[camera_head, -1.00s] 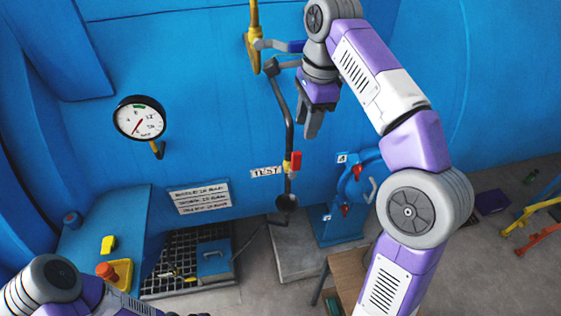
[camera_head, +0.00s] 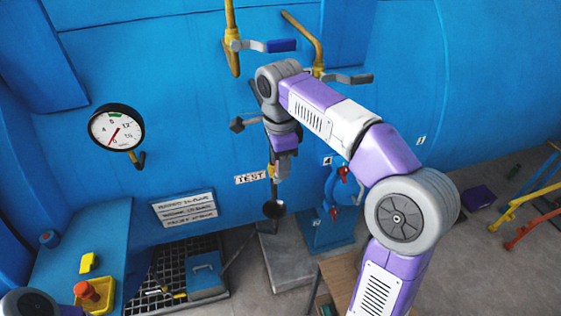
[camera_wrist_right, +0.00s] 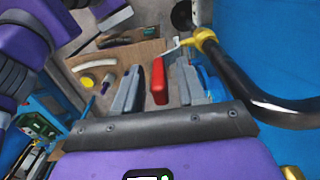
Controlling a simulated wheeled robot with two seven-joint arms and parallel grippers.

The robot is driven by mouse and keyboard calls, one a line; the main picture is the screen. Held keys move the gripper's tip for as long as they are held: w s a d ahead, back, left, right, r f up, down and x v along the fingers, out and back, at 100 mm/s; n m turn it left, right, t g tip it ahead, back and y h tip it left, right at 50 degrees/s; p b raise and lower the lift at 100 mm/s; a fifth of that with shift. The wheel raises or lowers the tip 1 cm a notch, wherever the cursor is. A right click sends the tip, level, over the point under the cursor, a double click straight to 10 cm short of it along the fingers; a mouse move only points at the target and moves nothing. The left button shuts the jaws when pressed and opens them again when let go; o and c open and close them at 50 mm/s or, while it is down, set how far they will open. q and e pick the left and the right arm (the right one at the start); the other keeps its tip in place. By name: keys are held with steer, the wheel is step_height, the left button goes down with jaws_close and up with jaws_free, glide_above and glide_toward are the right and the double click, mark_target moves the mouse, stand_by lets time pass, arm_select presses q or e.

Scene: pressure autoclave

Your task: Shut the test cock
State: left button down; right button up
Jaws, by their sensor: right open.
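The test cock's red handle (camera_wrist_right: 159,82) shows in the right wrist view between the two grey fingers of my right gripper (camera_wrist_right: 158,92). There is a gap on each side, so the open fingers do not touch it. The cock's brass body (camera_wrist_right: 204,38) sits on a dark pipe (camera_wrist_right: 250,95). In the head view my right gripper (camera_head: 282,172) hangs in front of the pipe, beside the TEST label (camera_head: 250,178), and hides the red handle. A bit of brass (camera_head: 270,171) shows at its left. My left gripper is out of view.
A pressure gauge (camera_head: 116,128) and a text plate (camera_head: 185,210) are on the blue wall at left. Yellow pipes with a blue lever (camera_head: 281,46) and a grey lever (camera_head: 350,78) are above. A black funnel (camera_head: 274,209) is below. Blue pipework with red taps (camera_head: 343,174) stands at right.

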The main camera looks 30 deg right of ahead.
jaws_close()
